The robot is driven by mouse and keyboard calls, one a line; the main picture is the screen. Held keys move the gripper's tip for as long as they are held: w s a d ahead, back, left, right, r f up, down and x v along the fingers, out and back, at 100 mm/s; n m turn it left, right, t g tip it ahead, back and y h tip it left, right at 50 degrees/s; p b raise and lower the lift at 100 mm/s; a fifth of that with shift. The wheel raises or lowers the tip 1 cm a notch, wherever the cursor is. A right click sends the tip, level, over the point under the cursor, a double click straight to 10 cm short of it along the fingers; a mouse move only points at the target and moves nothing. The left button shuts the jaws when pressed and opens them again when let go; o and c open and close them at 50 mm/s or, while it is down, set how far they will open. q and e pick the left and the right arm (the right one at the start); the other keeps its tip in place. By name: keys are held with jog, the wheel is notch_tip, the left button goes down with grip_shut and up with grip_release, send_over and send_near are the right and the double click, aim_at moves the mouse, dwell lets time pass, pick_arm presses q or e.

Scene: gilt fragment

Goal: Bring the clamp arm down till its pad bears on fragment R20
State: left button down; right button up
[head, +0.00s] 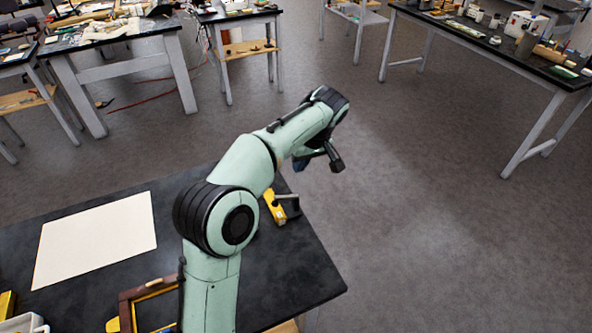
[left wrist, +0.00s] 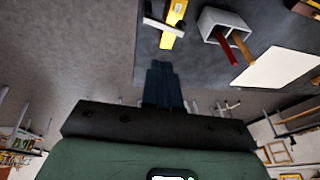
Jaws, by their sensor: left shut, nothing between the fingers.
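A yellow clamp (head: 273,207) with a dark grey arm stands near the far edge of the black table, partly behind my left arm. In the left wrist view the yellow clamp (left wrist: 172,24) is at the top, with its grey bar (left wrist: 163,25) crossing it. I cannot make out the pad or fragment R20. My left gripper (head: 300,163) is beyond the clamp, above and apart from it, mostly hidden by my arm. In the left wrist view its dark blue fingers (left wrist: 163,84) are together and empty. My right gripper is not in view.
A cream sheet (head: 95,240) lies on the black table (head: 300,265). A brown frame (head: 128,305) is at its near edge. A grey holder (left wrist: 209,22) with red and orange handles shows beside the clamp in the left wrist view. Open floor surrounds the table; cluttered benches stand farther off.

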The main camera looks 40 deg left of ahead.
pick_arm(q)
jog(key=s+b+x, duration=0.1)
jog(key=x, duration=1.1)
jog(key=shift+s+d, duration=0.2)
jog(key=shift+d, duration=0.05)
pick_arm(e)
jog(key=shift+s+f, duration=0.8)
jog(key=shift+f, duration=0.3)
